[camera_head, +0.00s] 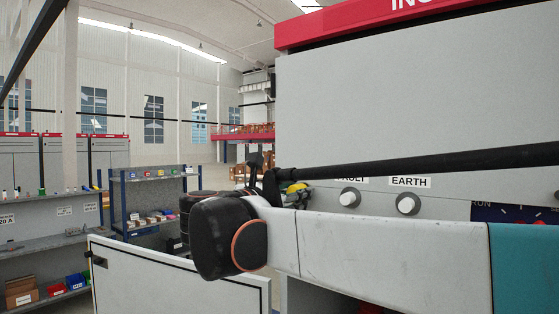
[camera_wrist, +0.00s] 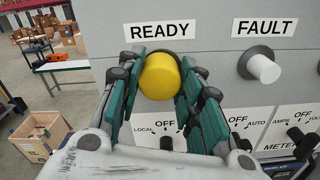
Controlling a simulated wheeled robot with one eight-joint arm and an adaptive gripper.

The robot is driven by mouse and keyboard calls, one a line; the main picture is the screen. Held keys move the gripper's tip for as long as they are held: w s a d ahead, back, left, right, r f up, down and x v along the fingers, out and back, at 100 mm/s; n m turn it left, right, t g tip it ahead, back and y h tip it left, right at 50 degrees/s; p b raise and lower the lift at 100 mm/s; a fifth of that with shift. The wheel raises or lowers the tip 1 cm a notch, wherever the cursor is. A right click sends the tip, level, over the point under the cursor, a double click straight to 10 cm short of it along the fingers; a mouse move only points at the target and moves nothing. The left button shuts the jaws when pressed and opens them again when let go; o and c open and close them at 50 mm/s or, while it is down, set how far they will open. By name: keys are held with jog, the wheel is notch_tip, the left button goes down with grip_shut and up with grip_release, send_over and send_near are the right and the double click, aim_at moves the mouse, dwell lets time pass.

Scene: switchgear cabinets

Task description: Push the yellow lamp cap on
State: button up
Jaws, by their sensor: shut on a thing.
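The yellow lamp cap (camera_wrist: 161,77) is round and sits between the two fingers of my gripper (camera_wrist: 162,82) in the wrist view. My gripper is shut on it, with a finger on its left and right sides. The cap is in front of the grey cabinet panel, just below the READY label (camera_wrist: 160,30).
The white FAULT lamp (camera_wrist: 262,67) is to the right, and the EARTH lamp (camera_head: 408,204) is farther right. Rotary switches (camera_wrist: 166,142) sit below the cap. An open cabinet door (camera_head: 170,280) stands at the lower left. Shelves (camera_head: 150,205) are behind it.

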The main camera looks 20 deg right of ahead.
jog(key=shift+w, duration=0.2)
jog(key=o, duration=0.9)
jog(key=shift+a, duration=0.1)
jog(key=shift+a, duration=0.1)
